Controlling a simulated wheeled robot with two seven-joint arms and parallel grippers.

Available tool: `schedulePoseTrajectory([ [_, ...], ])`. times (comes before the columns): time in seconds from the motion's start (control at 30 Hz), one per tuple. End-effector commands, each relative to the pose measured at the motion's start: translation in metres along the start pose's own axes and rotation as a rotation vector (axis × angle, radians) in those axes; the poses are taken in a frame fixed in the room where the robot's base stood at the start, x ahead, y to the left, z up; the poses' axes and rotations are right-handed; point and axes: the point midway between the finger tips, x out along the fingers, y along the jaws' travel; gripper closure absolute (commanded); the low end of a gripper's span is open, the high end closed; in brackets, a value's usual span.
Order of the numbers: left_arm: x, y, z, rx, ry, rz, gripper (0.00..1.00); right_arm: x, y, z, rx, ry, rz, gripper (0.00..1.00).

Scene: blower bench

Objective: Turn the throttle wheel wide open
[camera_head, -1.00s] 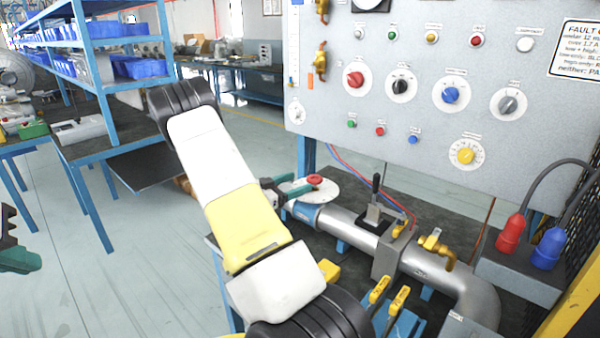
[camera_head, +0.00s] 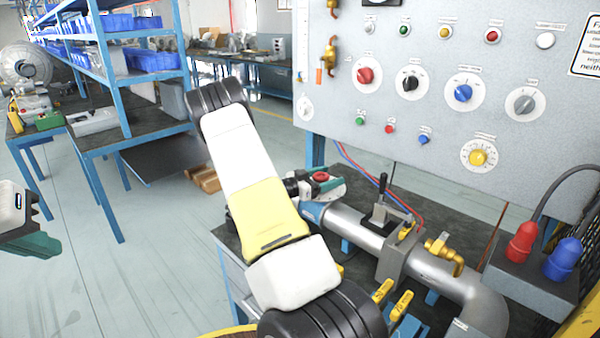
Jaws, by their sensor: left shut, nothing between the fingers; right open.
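A pale disc-shaped wheel (camera_head: 336,193) with a red centre sits at the left end of the grey pipe (camera_head: 350,228), by its blue collar; I take it to be the throttle wheel. My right gripper (camera_head: 318,187) is at this wheel, its teal finger over or against the disc. It is open, though my own white and yellow arm hides part of it and of the wheel. I cannot tell whether it touches the wheel. My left gripper (camera_head: 38,243), with teal fingertips, is shut and empty over the floor at the left edge, far from the wheel.
A panel (camera_head: 440,130) with coloured knobs stands behind the pipe. A black lever (camera_head: 382,190), yellow-handled valves (camera_head: 440,250) and red and blue plugs (camera_head: 522,242) crowd the bench's right. Blue shelving (camera_head: 110,75) stands at the left; the floor between is open.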

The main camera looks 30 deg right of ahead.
Motion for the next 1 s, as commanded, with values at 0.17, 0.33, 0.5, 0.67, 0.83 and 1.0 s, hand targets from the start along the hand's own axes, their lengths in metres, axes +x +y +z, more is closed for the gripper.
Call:
schedulePoseTrajectory([
  [0.17,0.0000,0.0000,0.0000,0.000,0.000,0.000,1.00,0.0008,0.0000,0.0000,0.000,0.000,0.000,0.28],
  [0.33,0.0000,0.0000,0.0000,0.000,0.000,0.000,1.00,0.0007,0.0001,0.0000,0.000,0.000,0.000,0.52],
  [0.5,0.0000,0.0000,0.0000,0.000,0.000,0.000,1.00,0.0006,0.0000,0.0000,0.000,0.000,0.000,0.85],
  [0.67,0.0000,0.0000,0.0000,0.000,0.000,0.000,1.00,0.0005,0.0000,0.0000,-0.001,0.000,-0.005,0.91],
  [0.83,0.0000,0.0000,0.0000,0.000,0.000,0.000,1.00,0.0004,-0.0007,-0.0002,-0.002,0.001,-0.040,0.91],
  [1.0,0.0000,0.0000,0.0000,0.000,0.000,0.000,1.00,0.0002,-0.0024,0.0002,-0.004,0.000,-0.126,0.91],
])
